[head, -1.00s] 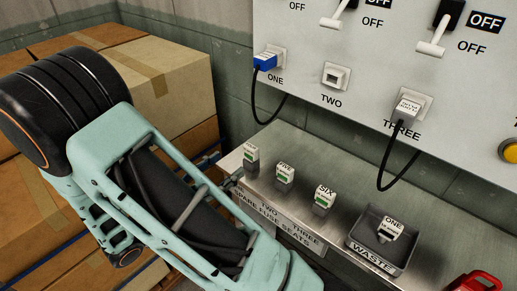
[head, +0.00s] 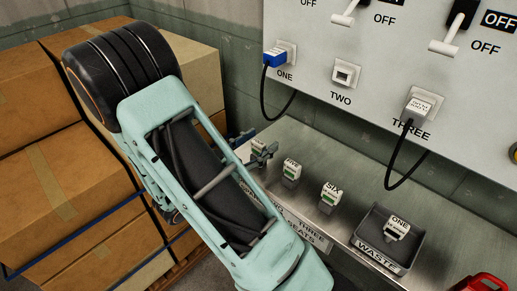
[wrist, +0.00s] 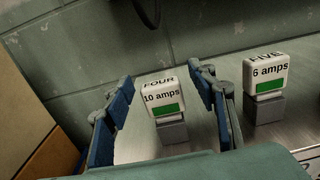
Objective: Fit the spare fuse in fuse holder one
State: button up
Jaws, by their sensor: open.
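The spare fuse marked FOUR, 10 amps (wrist: 163,100), stands in a grey seat on the metal shelf. My gripper (wrist: 162,84) is open, with one blue-padded finger on each side of this fuse and visible gaps between. In the head view the gripper (head: 263,153) partly hides fuse FOUR (head: 257,146). Fuse FIVE, 6 amps (wrist: 267,75), stands to its right, and fuse SIX (head: 331,193) is farther right in the head view. At fuse holder one a blue plug (head: 275,57) on a black cord sits in the white socket on the panel.
Holder two (head: 345,73) shows an open white socket. A grey WASTE tray (head: 366,259) holds a fuse marked ONE (head: 397,229). Cardboard boxes (head: 70,185) are stacked at the left.

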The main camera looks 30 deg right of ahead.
jog(key=c, duration=1.1)
jog(key=shift+r+p, duration=0.75)
jog(key=shift+r, duration=0.05)
jog(key=s+a+r+p, duration=0.3)
jog(key=s+r+p, duration=0.8)
jog(key=s+p, duration=0.2)
jog(key=shift+s+a+r+p, duration=0.25)
jog(key=shift+a+p, duration=0.1)
jog(key=shift+p, duration=0.3)
